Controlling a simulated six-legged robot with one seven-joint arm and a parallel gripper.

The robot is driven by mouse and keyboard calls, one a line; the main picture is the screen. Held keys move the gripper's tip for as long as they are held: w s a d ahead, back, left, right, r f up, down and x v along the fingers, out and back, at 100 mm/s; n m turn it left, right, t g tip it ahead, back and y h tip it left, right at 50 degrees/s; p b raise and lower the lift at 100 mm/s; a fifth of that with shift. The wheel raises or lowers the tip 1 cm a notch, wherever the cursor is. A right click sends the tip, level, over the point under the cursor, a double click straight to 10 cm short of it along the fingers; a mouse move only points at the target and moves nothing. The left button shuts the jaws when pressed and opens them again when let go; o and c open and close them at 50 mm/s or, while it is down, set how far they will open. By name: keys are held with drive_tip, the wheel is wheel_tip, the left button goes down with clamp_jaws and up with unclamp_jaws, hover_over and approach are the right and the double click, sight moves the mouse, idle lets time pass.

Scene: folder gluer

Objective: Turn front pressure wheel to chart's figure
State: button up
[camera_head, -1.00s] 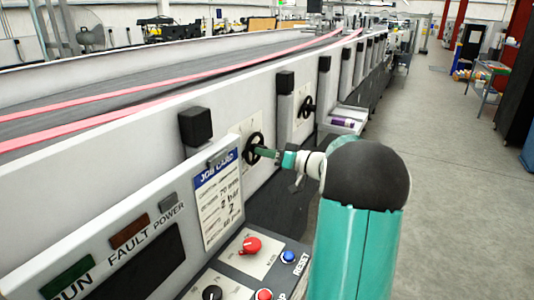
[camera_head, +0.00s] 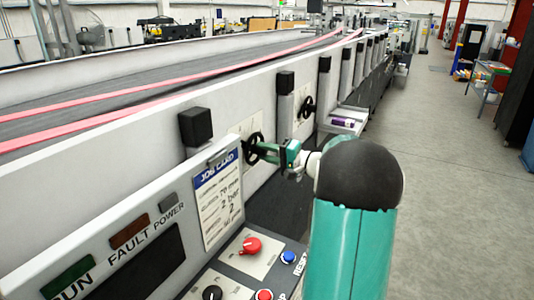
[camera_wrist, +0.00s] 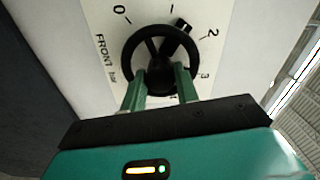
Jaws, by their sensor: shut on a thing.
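The front pressure wheel (camera_head: 254,147) is a black spoked handwheel on the machine's side panel. In the wrist view the wheel (camera_wrist: 163,60) sits on a white dial plate (camera_wrist: 104,18) marked "FRONT bar", with figures 0 to 4. Its pointer, black with a white mark (camera_wrist: 182,25), stands between 1 and 2. My green-fingered gripper (camera_head: 270,150) is shut on the wheel; its fingers reach the lower rim in the wrist view (camera_wrist: 162,92). The job card (camera_head: 217,200) shows "2 bar"; its smaller lines are hard to read.
A second black handwheel (camera_head: 306,107) is farther along the panel. The control panel with a red knob (camera_head: 250,245) and blue button (camera_head: 288,257) lies below the card. A tray (camera_head: 345,120) juts out behind.

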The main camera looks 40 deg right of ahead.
drive_tip(key=m, duration=0.5)
drive_tip(key=shift+m, duration=0.3)
idle(0.4)
drive_tip(key=o, duration=1)
drive_tip(key=shift+c, duration=0.2)
drive_tip(key=v, duration=1.4)
drive_tip(key=shift+a, duration=0.1)
